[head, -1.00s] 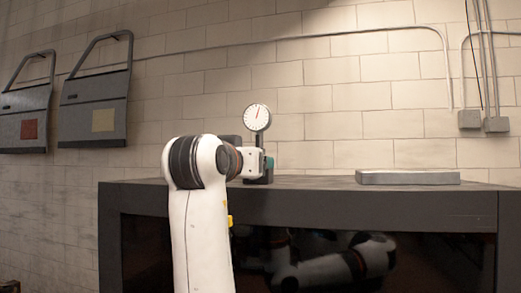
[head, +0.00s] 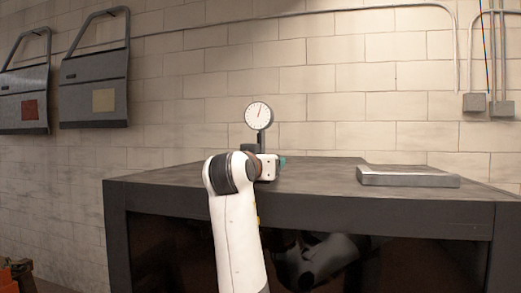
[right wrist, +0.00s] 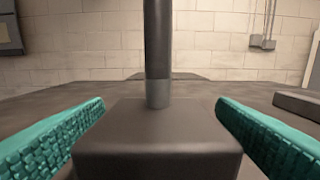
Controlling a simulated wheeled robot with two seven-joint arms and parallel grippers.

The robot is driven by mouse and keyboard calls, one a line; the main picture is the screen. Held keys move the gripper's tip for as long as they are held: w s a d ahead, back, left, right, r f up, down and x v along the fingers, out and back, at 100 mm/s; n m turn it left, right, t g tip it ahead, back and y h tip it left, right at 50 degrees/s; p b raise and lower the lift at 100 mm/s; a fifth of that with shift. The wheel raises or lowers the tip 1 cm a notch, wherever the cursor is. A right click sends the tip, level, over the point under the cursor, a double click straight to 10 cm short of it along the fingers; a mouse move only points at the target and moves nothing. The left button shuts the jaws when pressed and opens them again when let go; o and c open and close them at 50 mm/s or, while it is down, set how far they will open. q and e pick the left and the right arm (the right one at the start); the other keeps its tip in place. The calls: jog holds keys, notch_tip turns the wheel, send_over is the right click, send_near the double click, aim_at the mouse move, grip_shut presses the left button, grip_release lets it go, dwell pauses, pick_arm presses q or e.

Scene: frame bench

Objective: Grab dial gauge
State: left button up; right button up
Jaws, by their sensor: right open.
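The dial gauge (head: 258,116) has a round white face with a red needle on a dark upright stand. It stands on the bench top, near the middle of the head view. In the right wrist view its dark block base (right wrist: 158,140) and round post (right wrist: 158,50) fill the centre; the face is out of that view. My right gripper (head: 276,163) is at the stand and partly hides its base in the head view. Its teal fingers (right wrist: 160,104) are open, one on each side of the base, with visible gaps. My left gripper is not in view.
The dark bench (head: 330,205) has a flat grey slab (head: 408,177) at its right, also at the right edge of the wrist view (right wrist: 298,104). The bench top between gauge and slab is clear. A brick wall with hung door panels (head: 94,85) stands behind.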

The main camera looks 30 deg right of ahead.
jog(key=shift+a, duration=0.1)
jog(key=c, duration=1.7)
jog(key=shift+r, duration=0.15)
jog(key=shift+r, duration=0.1)
